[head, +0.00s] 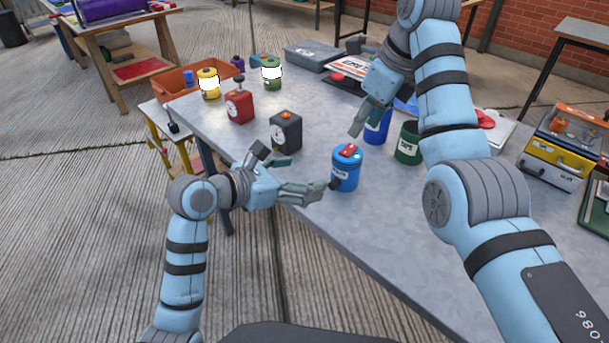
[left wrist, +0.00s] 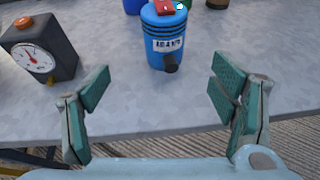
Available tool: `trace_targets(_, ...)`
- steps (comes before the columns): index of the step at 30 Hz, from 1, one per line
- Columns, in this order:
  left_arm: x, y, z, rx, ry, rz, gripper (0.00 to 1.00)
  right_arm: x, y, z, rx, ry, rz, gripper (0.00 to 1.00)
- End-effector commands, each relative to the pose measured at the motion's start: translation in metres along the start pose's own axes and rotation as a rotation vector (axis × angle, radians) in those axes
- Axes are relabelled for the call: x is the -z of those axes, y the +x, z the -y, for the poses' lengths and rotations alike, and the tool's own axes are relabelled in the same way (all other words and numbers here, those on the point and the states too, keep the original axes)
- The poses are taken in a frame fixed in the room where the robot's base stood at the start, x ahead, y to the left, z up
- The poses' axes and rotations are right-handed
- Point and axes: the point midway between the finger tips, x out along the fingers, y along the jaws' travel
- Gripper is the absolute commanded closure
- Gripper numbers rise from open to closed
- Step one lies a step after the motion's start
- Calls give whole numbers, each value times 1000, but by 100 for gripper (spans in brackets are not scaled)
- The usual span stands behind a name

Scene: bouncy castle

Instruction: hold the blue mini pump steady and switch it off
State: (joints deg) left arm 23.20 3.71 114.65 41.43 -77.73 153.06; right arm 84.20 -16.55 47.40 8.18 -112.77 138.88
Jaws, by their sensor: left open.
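The blue mini pump (head: 345,172) stands upright near the table's front edge, with a red switch (head: 348,151) on its top and a dark nozzle low on its side. In the left wrist view the pump (left wrist: 166,38) is ahead between the fingers, its red switch (left wrist: 165,6) cut by the top edge with a small pale spot beside it. My left gripper (head: 308,177) is open and empty, just left of the pump and apart from it. My right gripper (head: 366,110) hangs above and behind the pump, pointing down; its finger gap is unclear.
A dark box with a dial (head: 286,132) stands left of the pump. A blue can (head: 377,128) and a green can (head: 409,143) stand behind it to the right. A red box (head: 239,106) and two lit lanterns are further back. The table front right of the pump is clear.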

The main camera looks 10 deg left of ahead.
Motion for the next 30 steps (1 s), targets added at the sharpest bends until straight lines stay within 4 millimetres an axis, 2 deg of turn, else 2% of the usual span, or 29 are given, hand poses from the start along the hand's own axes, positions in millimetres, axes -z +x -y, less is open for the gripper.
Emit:
trace_targets(5,0,20,7,25,-27,-9,21,0,0,0,0,0,0,67)
trace_targets(15,2,110,8,23,-23,-12,21,0,0,0,0,0,0,67)
trace_targets(18,2,128,8,21,-21,-12,21,0,0,0,0,0,0,67)
trace_targets(22,3,141,8,20,-20,-13,21,0,0,0,0,0,0,67)
trace_targets(30,3,143,8,19,-19,-12,23,0,0,0,0,0,0,67)
